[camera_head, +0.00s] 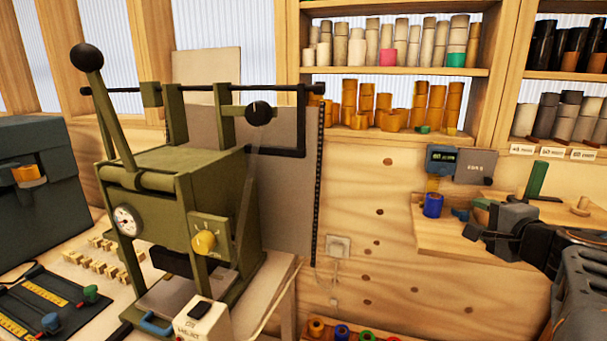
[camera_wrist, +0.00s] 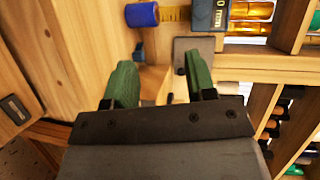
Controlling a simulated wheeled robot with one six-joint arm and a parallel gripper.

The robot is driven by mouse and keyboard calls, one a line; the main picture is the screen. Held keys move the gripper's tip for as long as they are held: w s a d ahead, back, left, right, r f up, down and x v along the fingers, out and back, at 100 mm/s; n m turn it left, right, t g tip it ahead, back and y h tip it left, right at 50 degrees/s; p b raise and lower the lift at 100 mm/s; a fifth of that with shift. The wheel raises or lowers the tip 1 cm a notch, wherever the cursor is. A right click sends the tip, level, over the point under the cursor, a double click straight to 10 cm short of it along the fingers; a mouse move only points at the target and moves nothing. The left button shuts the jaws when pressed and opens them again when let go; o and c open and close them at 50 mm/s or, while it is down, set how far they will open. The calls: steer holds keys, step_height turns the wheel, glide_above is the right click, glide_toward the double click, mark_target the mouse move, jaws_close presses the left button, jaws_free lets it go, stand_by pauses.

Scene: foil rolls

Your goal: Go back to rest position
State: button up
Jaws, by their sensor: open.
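My gripper (camera_wrist: 160,82) shows in the wrist view with its two green fingers spread wide and nothing between them. In the head view, my gripper (camera_head: 483,216) is at the right, over the small wooden shelf (camera_head: 435,238). A blue roll (camera_head: 432,205) stands on that shelf, left of my gripper and apart from it. The blue roll (camera_wrist: 142,15) also shows at the top of the wrist view, beyond the fingers, beside a yellow band. A small device with a display (camera_head: 442,158) is on the wall above the roll.
A green press (camera_head: 190,190) with a black-knobbed lever stands on the left bench. Shelves of gold rolls (camera_head: 395,105) and pale rolls (camera_head: 400,45) are above. Several coloured rolls (camera_head: 342,331) lie at the bottom edge. The wooden wall between press and shelf is mostly bare.

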steer(key=s+a+f+n+g+y+p, duration=0.1)
steer(key=s+a+f+n+g+p, duration=0.5)
steer(key=a+f+g, duration=0.45)
steer(key=s+a+n+g+h+p, duration=0.1)
steer(key=s+a+n+g+p, duration=0.1)
steer(key=s+a+n+p, duration=0.4)
steer(key=a+n, duration=0.5)
steer(key=a, duration=0.1)
steer(key=shift+s+r+h, duration=0.35)
steer(key=shift+h, duration=0.05)
